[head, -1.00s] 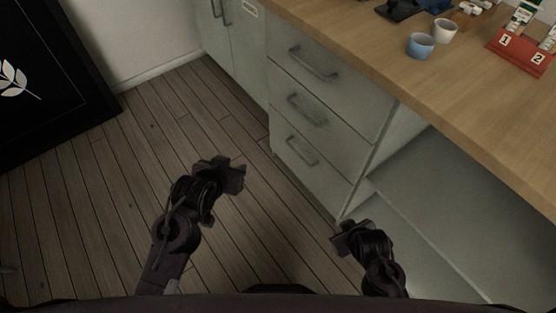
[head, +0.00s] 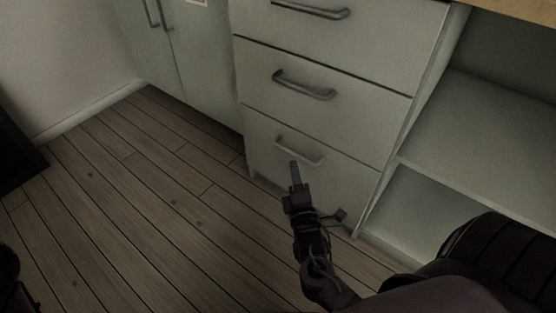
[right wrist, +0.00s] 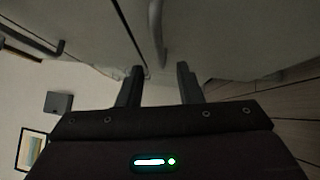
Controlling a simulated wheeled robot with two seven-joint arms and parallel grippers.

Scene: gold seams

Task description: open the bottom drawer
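The bottom drawer (head: 320,175) is the lowest of three in the grey-green cabinet, and its front is closed flush. Its grey bar handle (head: 299,151) is just ahead of my right gripper (head: 295,172). In the right wrist view the handle (right wrist: 156,32) lies beyond the fingertips, roughly in line with the gap between them. The fingers of my right gripper (right wrist: 159,75) are apart with nothing between them. A dark part of my left arm shows at the lower left edge of the head view; its fingers cannot be made out.
The middle drawer (head: 350,99) and the top drawer (head: 390,35) above are closed. An open shelf unit (head: 480,120) stands to the right and cabinet doors (head: 190,60) to the left. The wooden floor (head: 130,200) is clear on the left.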

